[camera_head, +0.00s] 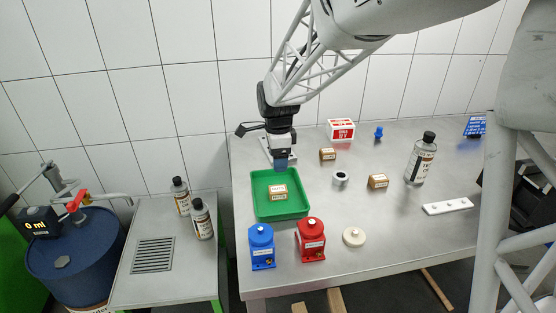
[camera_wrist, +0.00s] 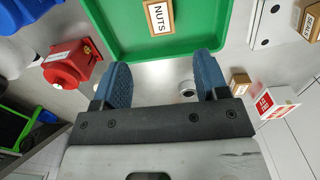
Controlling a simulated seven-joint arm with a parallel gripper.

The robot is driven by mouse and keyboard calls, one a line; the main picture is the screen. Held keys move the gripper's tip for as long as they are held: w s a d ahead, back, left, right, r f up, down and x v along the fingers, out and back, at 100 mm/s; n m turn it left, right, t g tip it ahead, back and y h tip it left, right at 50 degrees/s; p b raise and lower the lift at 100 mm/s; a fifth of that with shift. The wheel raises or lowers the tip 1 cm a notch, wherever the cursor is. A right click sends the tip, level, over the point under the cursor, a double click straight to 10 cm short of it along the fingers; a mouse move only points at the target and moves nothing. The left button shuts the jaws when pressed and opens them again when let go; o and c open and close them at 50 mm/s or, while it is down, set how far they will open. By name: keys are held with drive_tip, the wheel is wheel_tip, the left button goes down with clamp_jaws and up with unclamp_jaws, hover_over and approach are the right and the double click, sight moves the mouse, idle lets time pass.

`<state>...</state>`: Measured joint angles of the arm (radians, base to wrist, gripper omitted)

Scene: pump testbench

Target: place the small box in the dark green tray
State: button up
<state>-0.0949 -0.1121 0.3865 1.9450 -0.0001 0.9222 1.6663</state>
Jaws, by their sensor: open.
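A green tray (camera_head: 258,207) lies on the metal table, and it also shows at the top of the wrist view (camera_wrist: 120,45). A small brown box (camera_head: 278,192) with a white label sits inside the tray. In the wrist view this box (camera_wrist: 158,17) reads "NUTS" and is partly cut off by the top edge. My gripper (camera_head: 281,165) is above the tray's far edge. Its blue fingers (camera_wrist: 163,78) are spread apart with nothing between them, clear of the box. Two similar small boxes stand outside the tray, one farther back (camera_head: 328,154) and one to the right (camera_head: 378,181).
Blue (camera_head: 262,247) and red (camera_head: 310,240) pump-like units stand before the tray. A metal ring (camera_head: 340,179), a bottle (camera_head: 421,158), a white strip (camera_head: 447,207) and a red-white box (camera_head: 341,130) are on the table.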

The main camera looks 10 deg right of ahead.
drive_tip(key=shift+s+r, duration=0.1)
idle(0.4)
drive_tip(key=s+d+r+n+t, duration=0.1)
drive_tip(key=s+d+r+n, duration=0.1)
drive_tip(key=s+n, duration=0.4)
drive_tip(key=s+d+r+n, duration=0.2)
drive_tip(key=s+n, duration=0.4)
drive_tip(key=s, duration=1)
drive_tip(key=s+d+r+n+t, duration=0.1)
drive_tip(key=s+r+n, duration=0.3)
drive_tip(key=s, duration=0.6)
drive_tip(key=shift+s+d+n+t, duration=0.35)
drive_tip(key=shift+d+n, duration=0.3)
drive_tip(key=shift+n, duration=0.25)
